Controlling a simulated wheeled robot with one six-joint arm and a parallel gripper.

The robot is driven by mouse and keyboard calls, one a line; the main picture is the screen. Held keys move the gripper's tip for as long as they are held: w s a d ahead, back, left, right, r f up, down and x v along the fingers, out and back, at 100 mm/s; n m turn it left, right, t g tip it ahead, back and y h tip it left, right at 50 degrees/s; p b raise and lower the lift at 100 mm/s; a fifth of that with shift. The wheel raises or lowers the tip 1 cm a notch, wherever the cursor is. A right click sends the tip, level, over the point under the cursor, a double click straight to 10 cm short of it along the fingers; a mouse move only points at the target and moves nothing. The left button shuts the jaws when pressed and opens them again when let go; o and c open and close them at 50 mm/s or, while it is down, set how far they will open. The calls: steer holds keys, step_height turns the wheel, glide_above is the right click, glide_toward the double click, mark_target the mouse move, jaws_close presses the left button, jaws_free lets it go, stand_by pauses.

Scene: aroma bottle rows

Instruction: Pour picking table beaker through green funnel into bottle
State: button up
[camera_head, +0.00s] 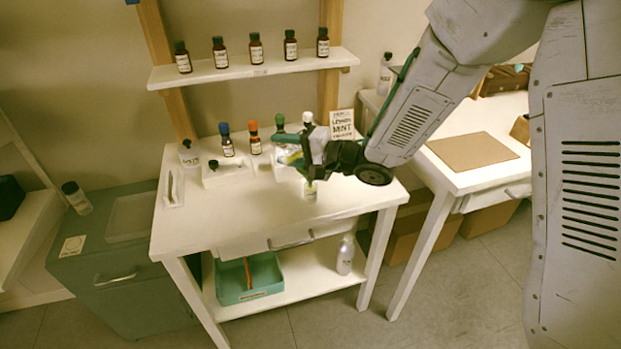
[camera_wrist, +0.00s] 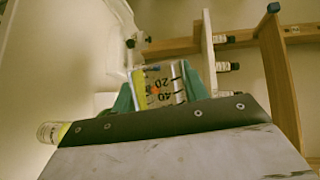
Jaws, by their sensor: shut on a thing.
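My gripper (camera_head: 308,160) is above the front right of the white picking table (camera_head: 240,224). It is shut on a clear beaker (camera_head: 287,156) with a little yellow in it. In the wrist view, the beaker (camera_wrist: 160,86) shows black graduation marks between the green fingers (camera_wrist: 160,92); I cannot tell its exact tilt. A small labelled bottle (camera_head: 310,195) stands on the table just below my gripper, with yellow-green at its top. It also shows at the left edge of the wrist view (camera_wrist: 48,132), partly hidden. I cannot clearly make out the funnel.
Capped bottles with blue (camera_head: 227,140), orange (camera_head: 254,138) and green (camera_head: 279,122) tops stand behind on the table. A lemon mint sign (camera_head: 342,124) is at the back right. A shelf (camera_head: 225,72) holds several bottles. The table's front left is clear.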

steer(key=shift+w+d+r+m+y, duration=0.15)
steer(key=shift+r+m+y, duration=0.25)
steer(key=shift+m, duration=0.2)
stand_by(2.1)
steer(key=shift+f, duration=0.1)
stand_by(0.4)
steer(key=shift+s+a+f+n+h, duration=0.15)
steer(key=shift+f+n+h, duration=0.2)
steer(key=shift+n, duration=0.2)
steer(key=shift+s+a+f+n+h, duration=0.15)
steer(key=shift+f+n+h, duration=0.15)
steer(key=shift+n, duration=0.25)
steer(key=shift+s+a+f+n+h, duration=0.15)
steer(key=shift+f+n+h, duration=0.25)
steer(key=shift+n, duration=0.4)
steer(key=f+n+t+h, duration=0.1)
steer(key=n, duration=0.1)
steer(key=shift+s+a+f+n+h, duration=0.1)
steer(key=shift+n+h, duration=0.2)
steer(key=shift+h, duration=0.05)
